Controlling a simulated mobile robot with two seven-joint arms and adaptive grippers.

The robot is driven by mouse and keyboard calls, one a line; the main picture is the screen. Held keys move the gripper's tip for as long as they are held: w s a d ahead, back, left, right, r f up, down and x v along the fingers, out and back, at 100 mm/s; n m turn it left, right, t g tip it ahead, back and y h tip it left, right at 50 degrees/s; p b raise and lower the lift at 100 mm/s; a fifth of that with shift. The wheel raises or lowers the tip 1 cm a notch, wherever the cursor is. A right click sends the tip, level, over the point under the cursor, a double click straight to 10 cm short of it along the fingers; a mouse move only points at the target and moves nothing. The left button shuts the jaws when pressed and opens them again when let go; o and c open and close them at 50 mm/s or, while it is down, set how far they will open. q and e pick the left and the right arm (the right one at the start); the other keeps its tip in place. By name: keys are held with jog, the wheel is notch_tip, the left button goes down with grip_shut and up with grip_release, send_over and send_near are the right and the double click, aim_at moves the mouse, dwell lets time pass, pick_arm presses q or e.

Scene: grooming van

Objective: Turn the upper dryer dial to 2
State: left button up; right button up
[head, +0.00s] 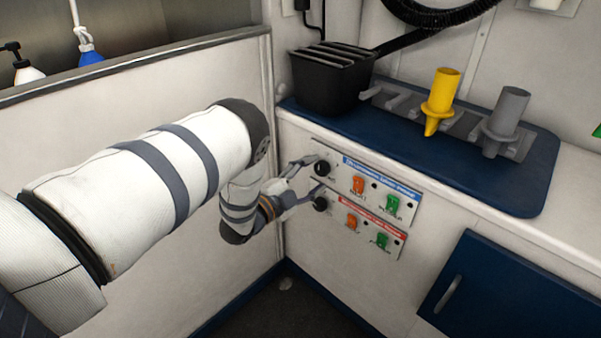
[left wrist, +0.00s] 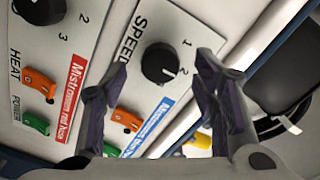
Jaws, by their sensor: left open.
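The upper dryer dial (head: 322,169) is a black round knob at the left end of the upper panel, which has a blue label strip. In the left wrist view the dial (left wrist: 158,65) shows beside the word SPEED and the numbers 1 and 2. A small pale mark on it lies on the side toward the 2. My left gripper (head: 312,174) is open at the panel. Its fingers (left wrist: 165,68) appear on either side of the dial in the wrist view, with gaps to it. I cannot tell whether they touch the panel. My right gripper is out of view.
A second black dial (head: 320,203) sits just below on the red-labelled panel. Orange switches (head: 358,185) and green switches (head: 392,204) are to the right. Above are a blue counter mat (head: 520,190), a black bin (head: 328,85), and yellow (head: 440,95) and grey nozzles (head: 506,115).

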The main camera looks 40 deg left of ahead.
pick_arm(q)
jog(key=s, duration=0.9)
jog(key=shift+s+a, duration=0.35)
jog(key=shift+a, duration=0.05)
jog(key=s+d+f+n+g+y+p, duration=0.1)
jog(key=s+d+f+n+g+p, duration=0.2)
jog(key=s+d+f+n+g, duration=0.5)
jog(key=s+d+f+n+g+y+p, duration=0.1)
jog(key=s+g+p, duration=0.25)
jog(key=s, duration=0.85)
jog(key=s+d+r+n+g, duration=0.1)
jog(key=s+d+g, duration=0.1)
jog(key=s, duration=0.5)
jog(key=s+d+r+n+g+p, duration=0.1)
jog(key=s+d+r+g, duration=0.1)
jog(key=s+g, duration=0.2)
jog(key=s+d+r+n+g+p, duration=0.1)
jog(key=s+d+r+n+g, duration=0.1)
jog(key=s, duration=0.8)
jog(key=shift+s+d+g+h, duration=0.2)
jog(key=shift+s+g+h, duration=0.2)
jog(key=shift+g, duration=0.15)
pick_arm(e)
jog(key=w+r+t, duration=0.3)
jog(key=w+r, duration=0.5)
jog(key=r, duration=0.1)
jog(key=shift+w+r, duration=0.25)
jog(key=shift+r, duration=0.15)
pick_arm(q)
jog(key=shift+w, duration=0.15)
